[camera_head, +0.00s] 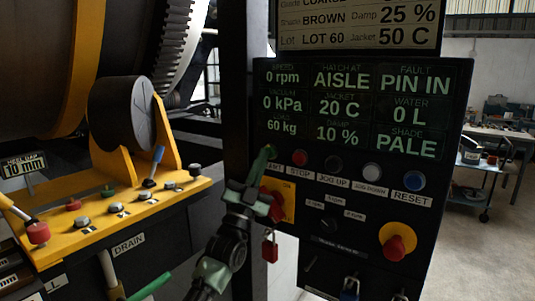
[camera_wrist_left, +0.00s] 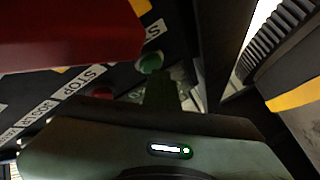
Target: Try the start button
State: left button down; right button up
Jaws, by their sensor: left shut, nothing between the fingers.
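The black control panel (camera_head: 340,165) fills the middle of the head view, with a row of buttons under its display. The green start button (camera_wrist_left: 150,63) shows in the left wrist view, just beyond the tip of my finger; in the head view its place at the row's left end is mostly covered by my gripper. My left gripper (camera_head: 265,156) is shut and empty, its tip at the start button. I cannot tell whether it touches. The red stop button (camera_head: 299,158) is just right of it. The display (camera_head: 365,108) reads 0 rpm and "PIN IN" under fault.
A red-handled switch on a yellow plate (camera_head: 289,199) sits close below my gripper, with a red padlock (camera_head: 270,248) hanging under it. A yellow-and-red emergency button (camera_head: 398,241) is lower right. A yellow lever console (camera_head: 120,215) stands left.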

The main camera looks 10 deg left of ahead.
pick_arm(q)
jog(key=shift+s+a+p, duration=0.3)
jog(key=shift+s, duration=0.4)
jog(key=s, duration=0.1)
jog(key=s+a+p, duration=0.1)
jog(key=s, duration=0.1)
jog(key=s+p, duration=0.1)
jog(key=shift+s+a, duration=0.3)
jog(key=shift+a, duration=0.05)
dwell(0.3)
